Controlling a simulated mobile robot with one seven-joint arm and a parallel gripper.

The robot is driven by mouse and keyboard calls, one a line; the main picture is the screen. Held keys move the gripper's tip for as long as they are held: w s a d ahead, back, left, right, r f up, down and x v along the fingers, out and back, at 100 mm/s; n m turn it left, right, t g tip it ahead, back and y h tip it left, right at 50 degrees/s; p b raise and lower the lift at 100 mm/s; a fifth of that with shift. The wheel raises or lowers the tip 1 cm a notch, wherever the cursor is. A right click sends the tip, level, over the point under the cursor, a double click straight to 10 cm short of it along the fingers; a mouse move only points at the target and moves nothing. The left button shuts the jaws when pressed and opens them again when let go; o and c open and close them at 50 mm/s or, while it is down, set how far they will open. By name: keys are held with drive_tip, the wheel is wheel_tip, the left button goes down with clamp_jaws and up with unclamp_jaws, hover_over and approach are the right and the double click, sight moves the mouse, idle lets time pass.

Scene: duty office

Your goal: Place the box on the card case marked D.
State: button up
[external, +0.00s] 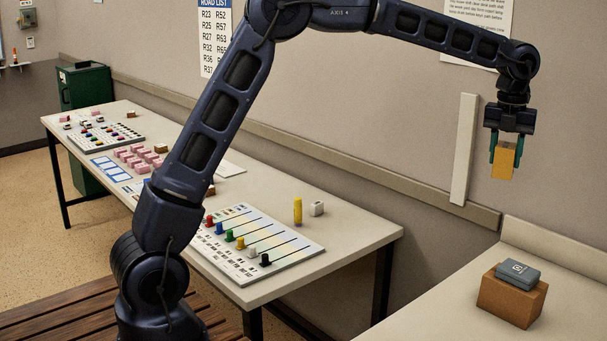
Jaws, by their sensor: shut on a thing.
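My gripper (506,152) is at the upper right of the external view, raised high in front of the wall. Its green fingers are shut on a small yellow-orange box (504,164), which hangs upright below the jaws. A grey card case (513,274) lies on top of a brown block (509,300) on the right-hand counter. The case has a light square mark on top, too small to read for certain. The box is well above the case and apart from it. No other card case can be made out.
The right-hand counter (440,318) is otherwise clear around the brown block. A pale upright strip (463,150) stands against the wall.

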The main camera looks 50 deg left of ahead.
drive_tip(key=s+d+r+m, duration=0.45)
drive_tip(key=s+d, duration=0.35)
drive_tip(key=d, duration=0.4)
hover_over(519, 269)
wheel_tip(519, 269, down, 20)
drive_tip(key=shift+r, duration=0.15)
drive_tip(key=o, duration=0.9)
drive_tip(key=shift+o, duration=0.2)
